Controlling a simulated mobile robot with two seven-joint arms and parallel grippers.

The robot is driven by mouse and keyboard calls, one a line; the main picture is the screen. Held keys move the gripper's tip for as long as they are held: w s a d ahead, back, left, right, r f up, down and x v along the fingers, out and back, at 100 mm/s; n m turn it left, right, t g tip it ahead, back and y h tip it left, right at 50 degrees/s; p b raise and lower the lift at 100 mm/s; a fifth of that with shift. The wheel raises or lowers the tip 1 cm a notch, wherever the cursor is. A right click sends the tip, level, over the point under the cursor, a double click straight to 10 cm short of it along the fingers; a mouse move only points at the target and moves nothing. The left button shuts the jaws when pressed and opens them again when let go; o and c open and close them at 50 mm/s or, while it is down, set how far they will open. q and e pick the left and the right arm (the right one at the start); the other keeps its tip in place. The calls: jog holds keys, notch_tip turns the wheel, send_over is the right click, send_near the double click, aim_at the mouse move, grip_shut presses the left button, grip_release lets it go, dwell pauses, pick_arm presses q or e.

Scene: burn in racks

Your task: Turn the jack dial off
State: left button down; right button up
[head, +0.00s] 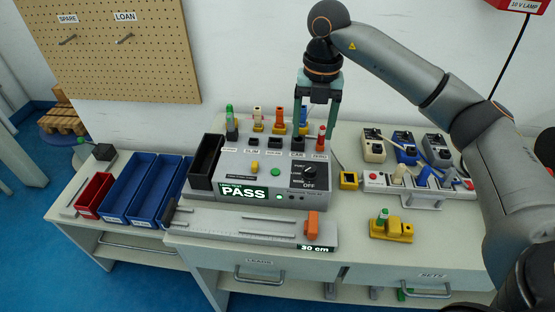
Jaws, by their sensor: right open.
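The grey tester (240,172) stands on the bench with a lit green PASS display (243,192). On the right of its sloping front is a black panel with a round dark dial (311,172). OFF is printed below the dial; the other small labels and the dial's pointing direction are too small to read surely. My right gripper (315,132) comes down from above with its two fingers apart. It is over the back right of the tester, behind and above the dial in the picture, with nothing clearly between the fingers. My left gripper is not in view.
Coloured plugs stand along the tester's back edge, near my right fingers. A grey 30 cm gauge (245,224) with an orange block lies in front. Blue bins (128,190) are at left; a power strip (420,187) and yellow block (391,230) are at right.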

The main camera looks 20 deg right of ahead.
aim_at(310, 168)
jog(key=f, duration=1.2)
jog(key=shift+w+d+p, duration=0.1)
jog(key=shift+d+p, duration=0.3)
jog(key=shift+c, duration=0.3)
jog(key=shift+r, duration=0.1)
grip_shut()
